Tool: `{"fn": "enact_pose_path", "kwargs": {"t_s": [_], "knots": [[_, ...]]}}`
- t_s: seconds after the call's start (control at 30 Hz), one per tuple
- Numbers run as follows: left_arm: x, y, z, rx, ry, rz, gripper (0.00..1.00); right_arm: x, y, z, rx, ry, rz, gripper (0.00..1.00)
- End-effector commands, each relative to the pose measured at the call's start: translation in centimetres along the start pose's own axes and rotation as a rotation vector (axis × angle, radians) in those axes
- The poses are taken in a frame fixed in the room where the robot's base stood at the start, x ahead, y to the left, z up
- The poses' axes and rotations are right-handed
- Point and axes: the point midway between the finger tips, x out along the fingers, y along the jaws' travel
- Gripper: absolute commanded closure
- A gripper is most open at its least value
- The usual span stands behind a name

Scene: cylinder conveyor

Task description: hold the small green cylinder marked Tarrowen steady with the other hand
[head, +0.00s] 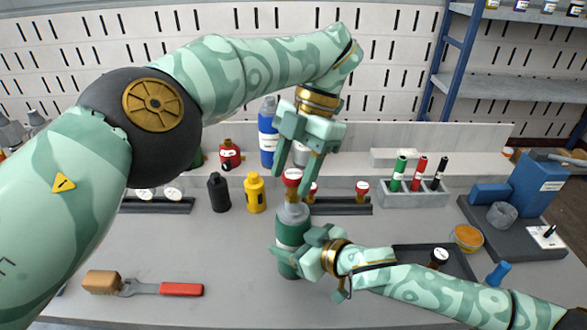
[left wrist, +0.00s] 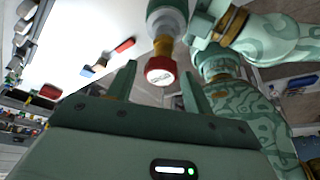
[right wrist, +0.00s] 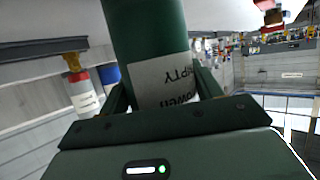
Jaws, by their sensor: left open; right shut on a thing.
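The green cylinder (head: 291,226) stands upright on the bench, with a grey shoulder and a red cap (head: 292,178) on a brass neck. The cap (left wrist: 160,72) shows between the fingers in the left wrist view; I see no clear contact.
A black bottle (head: 218,193) and a yellow bottle (head: 254,192) stand left of the cylinder. A blue cylinder (head: 267,138) stands behind. A red-handled tool (head: 180,289) lies front left. A rack of slim tubes (head: 414,196) and a black tray (head: 459,264) are at right.

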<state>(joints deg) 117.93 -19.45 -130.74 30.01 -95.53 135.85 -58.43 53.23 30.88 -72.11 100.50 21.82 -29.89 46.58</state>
Motion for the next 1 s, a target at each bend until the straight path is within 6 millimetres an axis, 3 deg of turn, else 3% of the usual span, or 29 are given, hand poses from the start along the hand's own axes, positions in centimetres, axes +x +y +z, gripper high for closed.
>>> {"fn": "enact_pose_path", "kwargs": {"t_s": [0.1, 0.33, 0.73, 1.0], "knots": [[0.00, 0.05, 0.01, -0.029, -0.001, -0.012, 0.49, 0.00, 0.00, -0.04, 0.001, 0.001, 0.000, 0.63], [0.02, 0.08, -0.02, -0.420, 0.002, -0.180, 0.49, 0.00, 0.01, -0.04, 0.001, 0.001, 0.000, 0.63], [0.00, 0.05, -0.01, -0.499, 0.002, -0.211, 0.49, 0.00, 0.02, -0.03, 0.000, 0.000, 0.000, 0.63], [0.01, 0.11, -0.08, -0.821, 0.004, -0.352, 0.49, 0.00, 0.03, -0.03, 0.000, 0.000, 0.001, 0.63]]}}
